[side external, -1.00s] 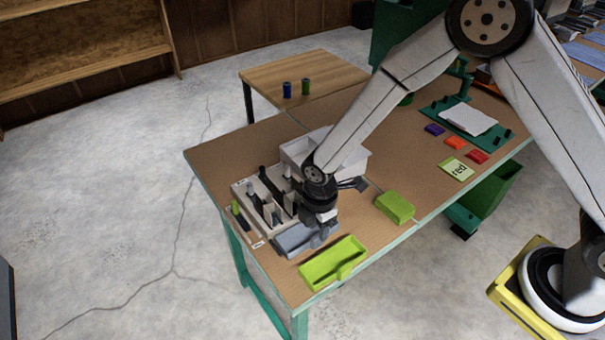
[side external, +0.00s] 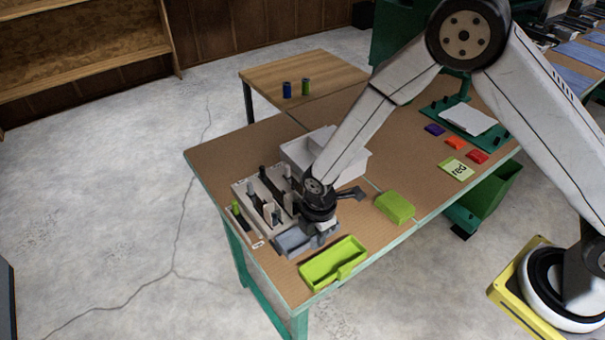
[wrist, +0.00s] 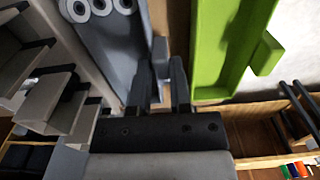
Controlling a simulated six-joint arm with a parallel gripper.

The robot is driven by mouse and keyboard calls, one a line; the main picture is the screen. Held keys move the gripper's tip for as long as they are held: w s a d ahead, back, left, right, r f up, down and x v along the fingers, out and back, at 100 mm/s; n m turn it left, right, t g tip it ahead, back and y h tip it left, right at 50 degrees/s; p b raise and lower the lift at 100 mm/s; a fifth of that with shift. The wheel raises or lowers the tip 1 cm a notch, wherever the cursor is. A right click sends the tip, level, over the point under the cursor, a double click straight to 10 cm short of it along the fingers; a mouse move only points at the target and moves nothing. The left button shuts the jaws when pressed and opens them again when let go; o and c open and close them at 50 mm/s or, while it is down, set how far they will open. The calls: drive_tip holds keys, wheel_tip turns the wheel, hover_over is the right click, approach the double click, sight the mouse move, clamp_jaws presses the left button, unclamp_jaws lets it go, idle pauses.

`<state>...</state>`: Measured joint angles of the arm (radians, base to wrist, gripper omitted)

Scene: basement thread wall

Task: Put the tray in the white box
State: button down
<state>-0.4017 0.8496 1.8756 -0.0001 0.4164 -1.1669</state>
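A grey-blue tray (side external: 296,242) lies near the table's front left edge, partly hidden by my wrist in the side view. In the wrist view the grey-blue tray (wrist: 112,45) holds several white-ringed round pieces and has a small tab on its right side. A lime-green tray (side external: 318,272) lies just right of it, also with a tab; it shows in the wrist view (wrist: 215,50). My gripper (wrist: 161,75) points down beside the grey-blue tray, its two fingers apart around the line of the tab; contact cannot be told. The white box (side external: 357,164) stands behind my wrist.
A light rack with upright dark and grey pieces (side external: 250,190) stands left of the tray. A lime-green block (side external: 395,207) lies to the right.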

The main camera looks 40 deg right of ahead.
drive_tip(key=shift+r, duration=0.1)
drive_tip(key=shift+r, duration=2.4)
drive_tip(key=shift+r, duration=0.15)
drive_tip(key=shift+r, duration=3.75)
drive_tip(key=w+d+m, duration=0.6)
drive_tip(key=w+m, duration=0.3)
drive_tip(key=w, duration=0.1)
drive_tip(key=w+d+m, duration=0.6)
drive_tip(key=w+m, duration=0.3)
drive_tip(key=w, duration=0.2)
drive_tip(key=shift+s+a+f, duration=0.1)
drive_tip(key=shift+s+f, duration=0.05)
drive_tip(key=shift+f, duration=2.45)
drive_tip(key=shift+f, duration=0.1)
drive_tip(key=shift+f, duration=1.6)
